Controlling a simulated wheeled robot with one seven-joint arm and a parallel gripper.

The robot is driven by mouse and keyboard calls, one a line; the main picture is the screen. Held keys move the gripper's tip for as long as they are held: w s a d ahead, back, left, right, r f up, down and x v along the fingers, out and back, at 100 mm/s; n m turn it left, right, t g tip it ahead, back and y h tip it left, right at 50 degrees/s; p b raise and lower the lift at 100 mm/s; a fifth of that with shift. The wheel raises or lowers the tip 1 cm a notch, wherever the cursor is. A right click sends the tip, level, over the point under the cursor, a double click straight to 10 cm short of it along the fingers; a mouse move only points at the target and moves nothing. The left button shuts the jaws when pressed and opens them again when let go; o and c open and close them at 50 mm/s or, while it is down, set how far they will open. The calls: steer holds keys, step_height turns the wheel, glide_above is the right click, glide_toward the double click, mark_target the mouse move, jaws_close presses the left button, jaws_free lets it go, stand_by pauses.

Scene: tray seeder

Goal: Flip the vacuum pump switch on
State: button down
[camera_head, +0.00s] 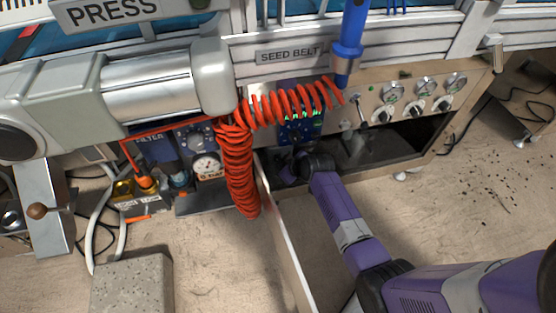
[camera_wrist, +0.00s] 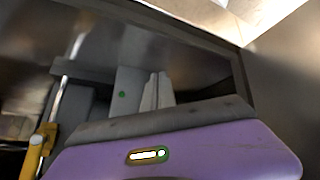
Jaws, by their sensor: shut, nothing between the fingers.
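A metal panel (camera_head: 425,92) with gauges and knobs is at the upper right of the head view. A small toggle lever (camera_head: 361,112) stands out at its left side; I cannot read its label or tell whether it is the vacuum pump switch. In the wrist view, my gripper (camera_wrist: 158,88) has its pale fingers together, empty. They point into a dark metal recess, beside a grey upright box (camera_wrist: 126,88) with a green dot. I cannot tell whether they touch it. In the head view my fingertips are hidden near the dark opening under the panel.
A coiled orange hose (camera_head: 240,165) hangs left of my arm. A blue cylinder (camera_head: 348,40) stands above the panel. A pale upright board edge (camera_head: 283,232) runs close to my forearm. A yellow part (camera_wrist: 35,152) shows lower left in the wrist view. Open floor lies at right.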

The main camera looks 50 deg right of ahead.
steer(key=shift+w, duration=0.1)
stand_by(0.3)
steer(key=shift+w+d, duration=0.25)
steer(key=shift+w+d+f+b, duration=0.1)
steer(key=shift+w+d+b, duration=0.05)
steer(key=shift+w+b, duration=0.15)
stand_by(0.7)
steer(key=shift+s, duration=0.15)
steer(key=shift+s+a+p, duration=0.4)
steer(key=shift+s+p, duration=0.1)
steer(key=shift+p, duration=0.1)
steer(key=shift+s+a+r+p, duration=0.2)
steer(key=shift+s+a+p, duration=0.15)
steer(key=shift+s+p, duration=0.2)
steer(key=shift+s+a+r+p, duration=0.2)
steer(key=shift+s+a+p, duration=0.15)
steer(key=shift+s+p, duration=0.15)
steer(key=shift+s+a+p, duration=0.65)
steer(key=shift+s, duration=0.35)
